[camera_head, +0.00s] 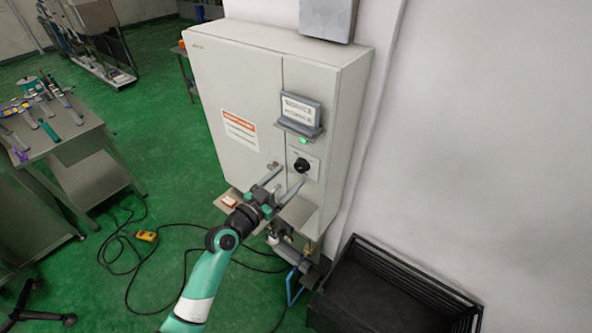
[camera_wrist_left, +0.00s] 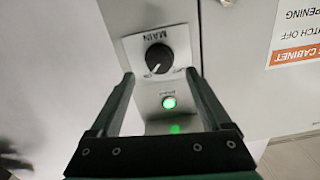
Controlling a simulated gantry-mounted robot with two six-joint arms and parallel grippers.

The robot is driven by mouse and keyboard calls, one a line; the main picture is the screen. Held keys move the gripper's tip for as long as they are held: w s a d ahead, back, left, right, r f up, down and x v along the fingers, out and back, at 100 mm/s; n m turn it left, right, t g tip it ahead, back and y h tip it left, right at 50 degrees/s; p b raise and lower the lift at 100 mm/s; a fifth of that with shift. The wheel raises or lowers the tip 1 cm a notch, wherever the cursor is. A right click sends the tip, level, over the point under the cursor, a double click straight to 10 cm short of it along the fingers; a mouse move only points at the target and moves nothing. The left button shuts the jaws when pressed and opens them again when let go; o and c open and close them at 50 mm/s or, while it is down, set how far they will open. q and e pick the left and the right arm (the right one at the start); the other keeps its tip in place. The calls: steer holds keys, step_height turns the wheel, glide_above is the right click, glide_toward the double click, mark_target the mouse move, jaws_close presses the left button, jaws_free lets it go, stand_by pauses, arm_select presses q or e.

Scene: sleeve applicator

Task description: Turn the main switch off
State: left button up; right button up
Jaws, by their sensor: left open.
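The main switch is a round black knob (camera_head: 301,165) on a light plate on the right door of the grey cabinet (camera_head: 235,85). In the left wrist view the knob (camera_wrist_left: 158,58) appears upside down beside the word MAIN, and its pale pointer mark faces roughly toward the lit green lamp (camera_wrist_left: 169,103). My left gripper (camera_head: 290,175) is open in front of the cabinet, just below the knob in the head view. In the left wrist view its fingers (camera_wrist_left: 160,76) stand on either side of the plate, with nothing between them. Contact with the knob cannot be told. My right gripper is out of view.
A small display (camera_head: 300,110) juts out above the green lamp (camera_head: 304,141). A door handle (camera_head: 272,165) is left of the knob. A black crate (camera_head: 390,290) stands at lower right. Cables and a yellow pendant (camera_head: 147,236) lie on the green floor.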

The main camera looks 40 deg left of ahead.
mark_target(299, 168)
arm_select(q)
steer(key=w, duration=0.4)
steer(key=shift+w+a, duration=0.15)
steer(key=shift+w, duration=0.05)
steer(key=shift+c, duration=0.2)
jaws_close()
